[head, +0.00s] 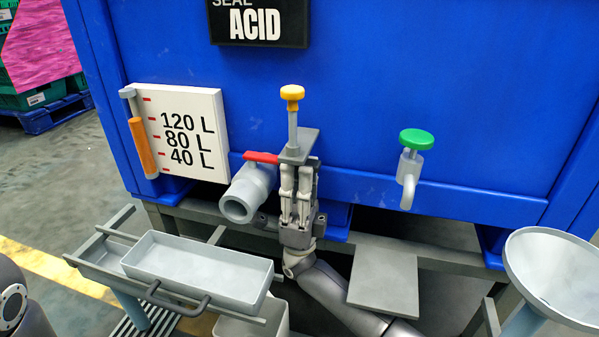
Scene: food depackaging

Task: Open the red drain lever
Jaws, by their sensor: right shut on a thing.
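The red drain lever (259,157) lies roughly level on top of a grey drain pipe (238,206) at the front of the blue tank. Its right end runs up to my right gripper (298,172). That gripper comes up from below and is shut on the lever's right end. The fingertips are partly hidden under a grey plate (296,148), so the grip itself is hard to see. My left gripper is out of view.
A yellow knob (292,92) on a stem stands above the plate. A green-knobbed tap (416,140) is to the right. A grey tray (190,277) sits at lower left, a funnel (556,270) at far right. A level gauge (200,120) is at left.

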